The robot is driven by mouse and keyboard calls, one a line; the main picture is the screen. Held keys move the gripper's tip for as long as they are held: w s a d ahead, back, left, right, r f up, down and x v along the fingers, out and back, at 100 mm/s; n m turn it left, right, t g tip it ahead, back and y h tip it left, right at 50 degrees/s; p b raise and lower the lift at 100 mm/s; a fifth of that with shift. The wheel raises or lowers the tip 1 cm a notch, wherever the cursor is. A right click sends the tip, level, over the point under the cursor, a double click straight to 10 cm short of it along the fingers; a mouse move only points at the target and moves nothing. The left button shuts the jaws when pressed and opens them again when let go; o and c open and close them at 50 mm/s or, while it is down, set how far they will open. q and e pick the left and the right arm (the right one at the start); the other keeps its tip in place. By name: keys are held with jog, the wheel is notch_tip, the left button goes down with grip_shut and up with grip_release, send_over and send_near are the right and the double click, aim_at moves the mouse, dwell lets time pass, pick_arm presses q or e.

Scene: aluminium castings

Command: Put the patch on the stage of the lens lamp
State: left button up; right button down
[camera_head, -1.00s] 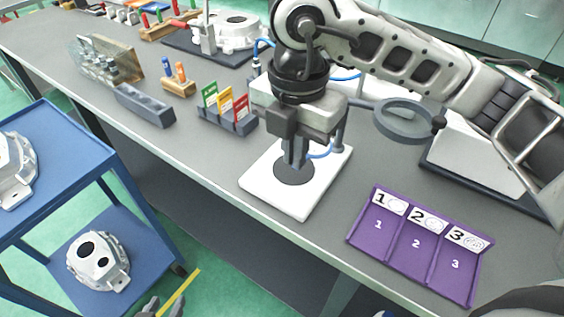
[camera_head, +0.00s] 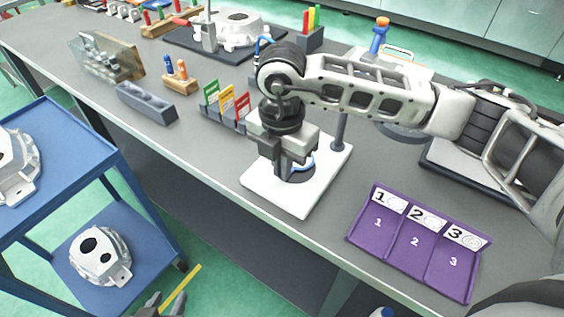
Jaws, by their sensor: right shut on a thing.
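The lens lamp has a white base plate (camera_head: 304,202), a grey post (camera_head: 338,133) and a round lens ring (camera_head: 402,135), mostly hidden behind my right forearm. My right gripper (camera_head: 287,172) points down over the middle of the base plate and covers the dark round stage there. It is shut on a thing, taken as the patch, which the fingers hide. Whether it touches the stage I cannot tell. A blue curved piece (camera_head: 308,163) shows beside the fingers.
A purple tray (camera_head: 410,245) with three numbered bays lies right of the lamp. A card rack (camera_head: 225,110), a grey block (camera_head: 146,103) and a wooden peg holder (camera_head: 177,82) stand to the left. A blue cart (camera_head: 60,150) holds castings. The bench front between is clear.

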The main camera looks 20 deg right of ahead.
jog(key=shift+f, duration=0.2)
jog(key=c, duration=1.6)
grip_release()
jog(key=shift+r, duration=0.3)
notch_tip(320, 180, up, 12)
jog(key=shift+f, duration=0.1)
